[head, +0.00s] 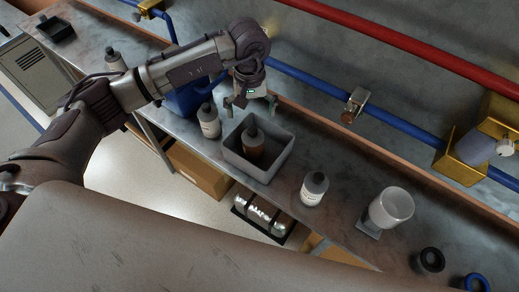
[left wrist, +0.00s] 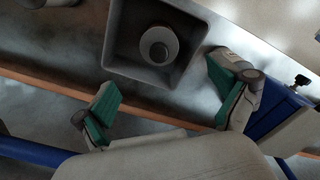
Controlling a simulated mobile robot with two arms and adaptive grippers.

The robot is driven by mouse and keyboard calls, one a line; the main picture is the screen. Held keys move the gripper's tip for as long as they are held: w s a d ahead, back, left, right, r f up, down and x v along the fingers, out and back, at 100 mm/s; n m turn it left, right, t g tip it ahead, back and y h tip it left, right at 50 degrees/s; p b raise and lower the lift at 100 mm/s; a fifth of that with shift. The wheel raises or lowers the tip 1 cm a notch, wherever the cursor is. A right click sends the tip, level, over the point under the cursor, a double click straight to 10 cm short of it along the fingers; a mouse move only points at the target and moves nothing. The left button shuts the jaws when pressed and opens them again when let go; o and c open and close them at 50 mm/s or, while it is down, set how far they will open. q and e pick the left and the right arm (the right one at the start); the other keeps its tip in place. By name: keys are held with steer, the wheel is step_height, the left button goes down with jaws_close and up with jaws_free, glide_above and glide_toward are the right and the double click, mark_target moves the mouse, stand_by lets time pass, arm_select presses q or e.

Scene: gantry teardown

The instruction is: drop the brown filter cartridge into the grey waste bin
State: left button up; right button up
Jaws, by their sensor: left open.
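The grey waste bin (head: 232,152) stands on the metal bench, and it also shows in the left wrist view (left wrist: 113,40). The brown filter cartridge (head: 252,151), with a dark top, is inside the bin and looks upright. In the left wrist view a round pale top with a dark centre (left wrist: 158,46) shows inside the bin. My left gripper (head: 250,100) is open and empty, just behind the bin on the wall side. Its green-padded fingers (left wrist: 165,98) are spread wide in the left wrist view. My right gripper is not in view.
A clear white cup (head: 391,207) and black (head: 431,259) and blue (head: 475,283) rings lie farther right. Blue (head: 310,81) and red (head: 400,40) pipes run along the wall.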

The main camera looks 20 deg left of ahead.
arm_select(q)
steer(key=shift+r, duration=2.3)
